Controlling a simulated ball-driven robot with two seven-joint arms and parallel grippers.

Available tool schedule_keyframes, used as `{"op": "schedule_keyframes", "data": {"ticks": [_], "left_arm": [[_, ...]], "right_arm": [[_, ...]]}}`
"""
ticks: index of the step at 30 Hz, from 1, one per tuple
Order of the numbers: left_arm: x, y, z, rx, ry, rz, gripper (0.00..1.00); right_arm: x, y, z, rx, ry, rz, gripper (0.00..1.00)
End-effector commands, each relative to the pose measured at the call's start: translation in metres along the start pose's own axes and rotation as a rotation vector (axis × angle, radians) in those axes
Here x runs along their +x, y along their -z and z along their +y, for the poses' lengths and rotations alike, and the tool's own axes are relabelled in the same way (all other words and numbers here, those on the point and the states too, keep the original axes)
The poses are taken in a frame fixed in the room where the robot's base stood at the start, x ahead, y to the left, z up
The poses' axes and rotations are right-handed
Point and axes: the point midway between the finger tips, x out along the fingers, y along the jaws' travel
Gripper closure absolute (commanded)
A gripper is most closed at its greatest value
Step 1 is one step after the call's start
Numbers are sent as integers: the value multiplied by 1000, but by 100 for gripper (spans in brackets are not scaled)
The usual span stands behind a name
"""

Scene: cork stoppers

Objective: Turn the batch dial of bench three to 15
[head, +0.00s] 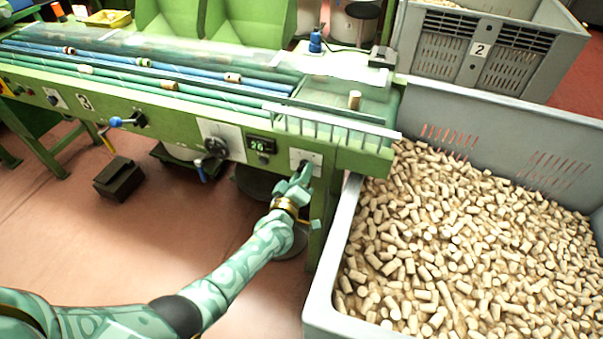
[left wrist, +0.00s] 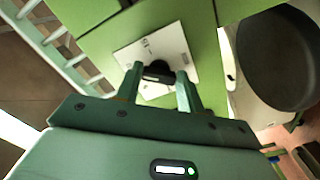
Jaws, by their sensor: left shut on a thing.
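Bench three (head: 230,118) is the green bench with a "3" label on its front. Its small display (head: 261,143) shows green digits that look like 26. Right of the display is a white plate (head: 313,158), which also shows in the left wrist view (left wrist: 183,41). The black batch dial (left wrist: 156,70) sits on this plate, partly hidden by my fingers. My left gripper (head: 302,171) reaches the plate from below. In the left wrist view its two fingers (left wrist: 158,83) are on either side of the dial, shut on it. My right gripper is not in view.
A grey bin (head: 330,270) full of corks stands close to the right of the bench end. A second grey crate (head: 515,65) labelled 2 is behind it. A blue-handled lever (head: 120,122) and a black hand knob (head: 215,147) are further left on the front.

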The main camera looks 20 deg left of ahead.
Motion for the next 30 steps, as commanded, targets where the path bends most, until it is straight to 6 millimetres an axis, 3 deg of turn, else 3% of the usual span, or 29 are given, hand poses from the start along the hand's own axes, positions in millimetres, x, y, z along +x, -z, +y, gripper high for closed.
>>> {"op": "schedule_keyframes", "data": {"ticks": [18, 30], "left_arm": [[-1, -2, -4, 575, 2, -6, 85], [-1, -1, -6, 839, 2, -7, 85]], "right_arm": [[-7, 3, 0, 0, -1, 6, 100], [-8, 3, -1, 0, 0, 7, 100]]}}
